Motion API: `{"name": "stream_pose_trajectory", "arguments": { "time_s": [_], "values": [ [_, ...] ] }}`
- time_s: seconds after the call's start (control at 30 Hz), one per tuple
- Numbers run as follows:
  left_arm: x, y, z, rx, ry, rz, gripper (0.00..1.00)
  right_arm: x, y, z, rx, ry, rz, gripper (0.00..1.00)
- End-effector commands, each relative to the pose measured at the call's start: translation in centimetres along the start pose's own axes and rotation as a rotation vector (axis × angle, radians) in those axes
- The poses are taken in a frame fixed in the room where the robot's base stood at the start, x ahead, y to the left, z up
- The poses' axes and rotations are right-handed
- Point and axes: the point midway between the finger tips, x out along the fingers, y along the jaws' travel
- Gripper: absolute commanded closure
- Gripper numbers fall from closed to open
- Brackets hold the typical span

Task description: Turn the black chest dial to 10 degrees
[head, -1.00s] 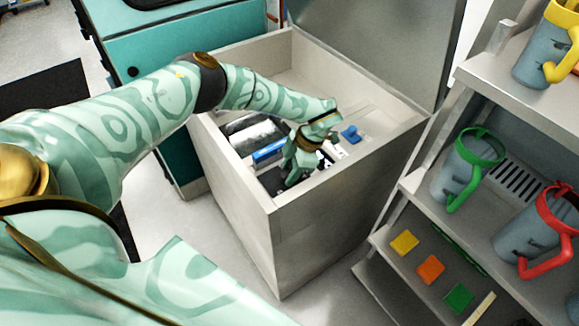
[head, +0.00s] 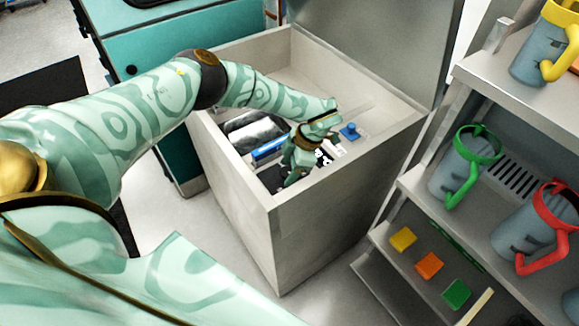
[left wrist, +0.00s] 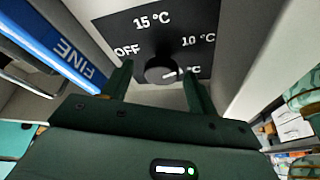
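The black chest dial (left wrist: 160,70) shows in the left wrist view on a black panel (left wrist: 178,20) marked OFF, 15 °C, 10 °C and a partly covered °C mark. Its white pointer line points right, toward the partly covered mark, below 10 °C. My left gripper (left wrist: 158,76) is open, one finger on each side of the dial, with a visible gap on both sides. In the head view my left gripper (head: 298,166) reaches down inside the open chest (head: 238,158) and hides the dial. My right gripper is not in view.
A blue bar marked FINE (left wrist: 50,48) lies beside the panel. A blue knob (head: 350,132) sits farther back in the chest. The raised lid (head: 385,45) stands behind. A shelf (head: 480,85) with mugs and coloured squares stands close at the right.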

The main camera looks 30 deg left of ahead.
Motion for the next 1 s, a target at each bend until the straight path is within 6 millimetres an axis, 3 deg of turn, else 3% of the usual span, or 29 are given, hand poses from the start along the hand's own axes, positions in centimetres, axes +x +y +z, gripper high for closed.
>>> {"name": "stream_pose_trajectory", "arguments": {
  "time_s": [0.17, 0.27, 0.7, 0.83, 1.0],
  "values": [
    [-0.4, 0.0, 0.0, 0.000, 0.000, -0.001, 0.41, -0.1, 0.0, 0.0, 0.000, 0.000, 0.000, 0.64],
    [-1.8, 0.0, 0.0, 0.000, -0.002, 0.001, 0.41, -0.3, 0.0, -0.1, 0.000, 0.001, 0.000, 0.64],
    [-12.9, 0.1, 0.1, 0.000, -0.001, 0.003, 0.41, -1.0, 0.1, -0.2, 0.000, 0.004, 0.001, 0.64],
    [-15.0, 0.1, 0.0, 0.000, 0.000, 0.001, 0.41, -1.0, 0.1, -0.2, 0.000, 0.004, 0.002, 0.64],
    [-16.2, 0.0, 0.1, 0.000, 0.000, 0.001, 0.41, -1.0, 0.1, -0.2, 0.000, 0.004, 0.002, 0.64]
  ]
}}
